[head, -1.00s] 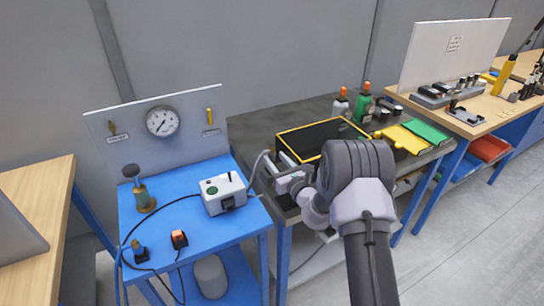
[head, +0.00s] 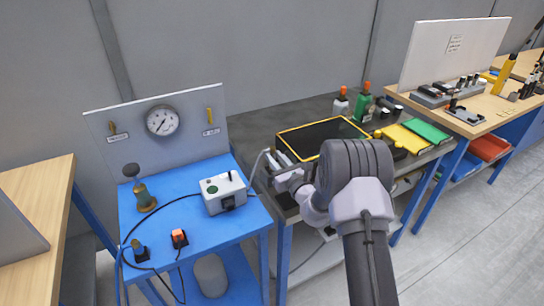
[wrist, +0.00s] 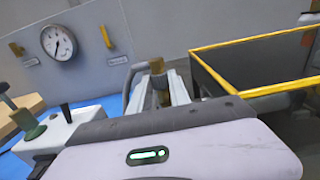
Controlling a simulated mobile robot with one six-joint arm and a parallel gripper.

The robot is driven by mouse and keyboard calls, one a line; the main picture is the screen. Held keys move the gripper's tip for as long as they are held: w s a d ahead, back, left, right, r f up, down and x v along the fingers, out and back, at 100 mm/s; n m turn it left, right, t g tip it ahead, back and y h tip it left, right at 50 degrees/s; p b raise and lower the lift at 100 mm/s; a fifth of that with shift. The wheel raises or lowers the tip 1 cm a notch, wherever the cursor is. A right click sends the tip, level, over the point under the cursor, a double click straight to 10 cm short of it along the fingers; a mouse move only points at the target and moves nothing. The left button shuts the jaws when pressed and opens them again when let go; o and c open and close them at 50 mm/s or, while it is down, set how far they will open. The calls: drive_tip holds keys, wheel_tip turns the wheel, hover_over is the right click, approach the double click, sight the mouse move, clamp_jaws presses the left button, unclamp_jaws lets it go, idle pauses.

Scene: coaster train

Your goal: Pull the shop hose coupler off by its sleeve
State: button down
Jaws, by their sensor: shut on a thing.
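The brass coupler (wrist: 157,82) shows between the two pale fingers of my gripper (wrist: 160,90) in the wrist view. My gripper is shut on it, and its sleeve is mostly hidden by the fingers. A grey hose (wrist: 133,71) curves up just left of the fingers. In the head view my gripper (head: 279,168) is at the left end of the dark bench, beside the grey hose (head: 256,160). The coupler is too small and covered to make out there. I cannot tell whether the coupler is still seated.
A black tray with a yellow rim (head: 283,133) is right behind my gripper. The blue cart (head: 170,215) at left carries a white box (head: 223,193), a cable and a gauge panel (head: 205,112). Bottles (head: 362,108) stand at the bench's back.

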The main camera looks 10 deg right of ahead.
drive_tip(key=shift+r, duration=0.4)
wheel_tip(320, 180, up, 5)
drive_tip(key=p, duration=0.4)
drive_tip(key=shift+r, duration=0.1)
idle(0.5)
drive_tip(key=shift+d, duration=0.1)
